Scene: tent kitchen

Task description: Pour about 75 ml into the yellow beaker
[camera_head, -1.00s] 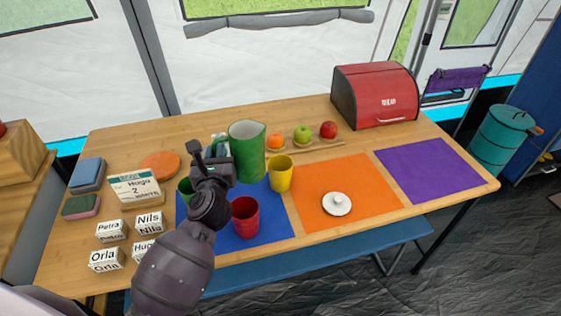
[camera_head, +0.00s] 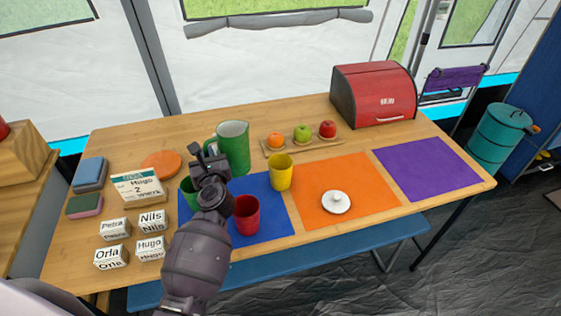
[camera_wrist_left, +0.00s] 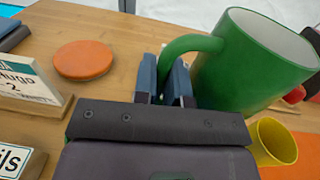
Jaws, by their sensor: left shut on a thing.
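The yellow beaker (camera_head: 280,174) stands upright at the blue mat's back right edge; part of it shows in the left wrist view (camera_wrist_left: 270,142). A green jug (camera_head: 234,150) is behind and left of it, roughly upright. My left gripper (camera_head: 208,160) is shut on the jug's handle, which shows between the fingers in the left wrist view (camera_wrist_left: 178,78). I cannot tell whether the jug's base touches the table, and no liquid is visible. A red beaker (camera_head: 246,217) and a green beaker (camera_head: 188,192), partly hidden by my gripper, stand on the blue mat (camera_head: 272,218). My right gripper is not in view.
Behind the yellow beaker lies a wooden tray (camera_head: 290,150) with fruit. An orange mat (camera_head: 365,180) with a white lid (camera_head: 336,202) and a purple mat (camera_head: 428,170) lie right. Name blocks (camera_head: 110,257) and a sign (camera_head: 138,187) stand left. A red bread box (camera_head: 372,95) is back right.

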